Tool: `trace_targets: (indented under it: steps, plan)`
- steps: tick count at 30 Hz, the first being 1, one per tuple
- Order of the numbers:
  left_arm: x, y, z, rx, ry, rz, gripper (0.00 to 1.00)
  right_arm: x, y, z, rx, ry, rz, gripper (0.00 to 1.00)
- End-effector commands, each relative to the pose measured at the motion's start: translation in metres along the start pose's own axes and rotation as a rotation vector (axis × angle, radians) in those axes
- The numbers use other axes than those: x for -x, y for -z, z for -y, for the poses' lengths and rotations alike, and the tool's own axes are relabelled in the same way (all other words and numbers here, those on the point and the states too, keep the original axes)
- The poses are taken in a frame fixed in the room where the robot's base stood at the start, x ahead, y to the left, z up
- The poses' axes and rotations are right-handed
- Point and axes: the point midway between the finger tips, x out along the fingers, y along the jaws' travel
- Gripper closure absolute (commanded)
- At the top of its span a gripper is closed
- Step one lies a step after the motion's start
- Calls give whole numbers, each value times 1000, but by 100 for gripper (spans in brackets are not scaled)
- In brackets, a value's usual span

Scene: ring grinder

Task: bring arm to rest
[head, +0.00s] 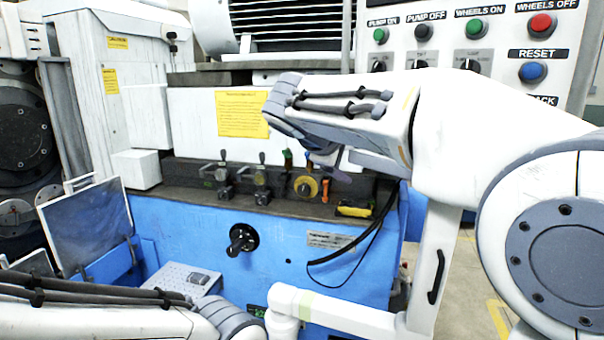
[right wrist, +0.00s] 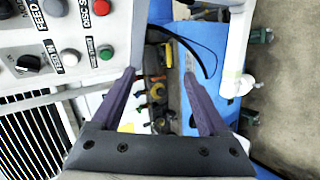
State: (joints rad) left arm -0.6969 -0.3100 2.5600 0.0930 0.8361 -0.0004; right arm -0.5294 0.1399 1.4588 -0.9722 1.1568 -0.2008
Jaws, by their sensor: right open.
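My right arm comes in from the right in the head view and reaches across in front of the grinder (head: 215,230). My right gripper (head: 328,162) hangs under its grey wrist, mostly hidden by it. In the right wrist view my right gripper (right wrist: 163,85) shows two purple fingers spread wide apart, with nothing between them. The grinder's levers and dark ledge lie beyond the fingers. A link of my left arm crosses the lower left of the head view; its gripper is outside the picture.
A control panel (head: 488,75) with coloured buttons stands at upper right, behind my right arm. A yellow dial (head: 305,187) and several levers sit on the ledge. A black cable (head: 360,248) hangs at its right end. Open floor (head: 478,285) shows at lower right.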

Motion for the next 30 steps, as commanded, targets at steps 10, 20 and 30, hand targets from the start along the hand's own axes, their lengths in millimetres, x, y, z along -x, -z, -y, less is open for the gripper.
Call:
trace_targets:
  steps: [10,20,30]
  plan:
    - [12,1,-1,0,0,0,50,63,-67,249,-124,673,-33,22]
    - [18,1,-1,0,0,0,50,124,-148,378,-313,1033,123,22]
    - [18,1,-1,0,0,0,50,129,-156,389,-337,1063,147,22]
